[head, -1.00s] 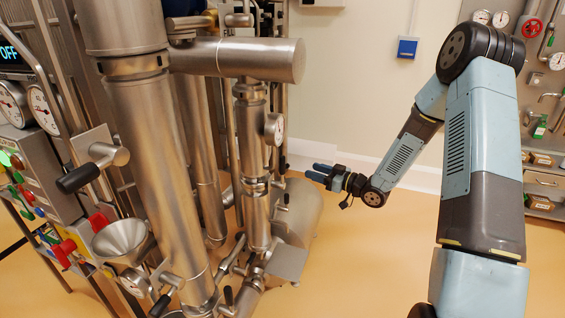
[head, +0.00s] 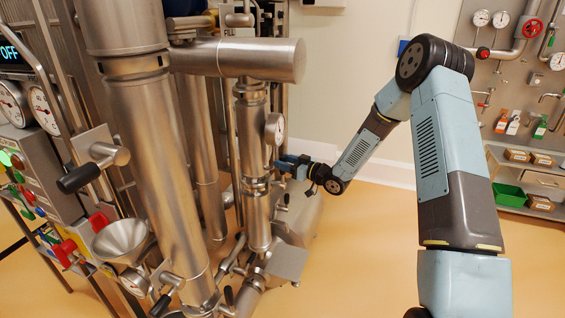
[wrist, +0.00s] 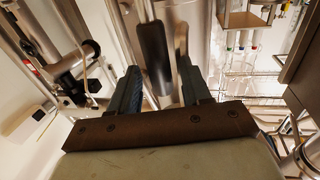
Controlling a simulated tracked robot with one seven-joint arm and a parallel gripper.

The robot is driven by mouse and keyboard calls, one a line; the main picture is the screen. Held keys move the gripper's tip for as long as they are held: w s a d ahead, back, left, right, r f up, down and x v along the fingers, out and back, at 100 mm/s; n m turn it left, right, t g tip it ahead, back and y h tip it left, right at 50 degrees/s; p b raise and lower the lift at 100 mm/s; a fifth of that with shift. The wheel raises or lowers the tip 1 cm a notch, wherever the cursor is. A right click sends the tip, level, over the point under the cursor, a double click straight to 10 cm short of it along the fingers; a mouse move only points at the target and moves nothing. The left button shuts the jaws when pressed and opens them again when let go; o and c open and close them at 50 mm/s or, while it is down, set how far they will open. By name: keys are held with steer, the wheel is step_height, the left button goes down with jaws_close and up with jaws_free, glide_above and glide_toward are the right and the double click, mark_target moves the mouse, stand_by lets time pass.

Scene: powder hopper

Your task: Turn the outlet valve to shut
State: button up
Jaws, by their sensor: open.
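My gripper (head: 280,163) is open beside the gauge-bearing steel pipe (head: 257,215) in the head view. In the wrist view its two dark fingers (wrist: 158,78) are spread apart. A black lever grip (wrist: 153,50) on a thin metal rod shows between them, apparently a valve handle. I cannot tell whether its end lies between the fingertips or just beyond them. The fingers do not appear closed on it. In the head view my gripper hides the spot where this lever would be. A small dark handle (head: 282,207) shows just below my gripper. No label identifies the outlet valve.
A round gauge (head: 275,128) sits just above my gripper. A thick horizontal steel pipe (head: 235,58) runs higher up. A steel funnel (head: 122,238) and a black-handled lever (head: 78,178) are at left. The floor (head: 370,250) is clear below my arm.

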steer(key=shift+w+a, duration=0.3)
steer(key=shift+a, duration=0.1)
jaws_close()
stand_by(0.4)
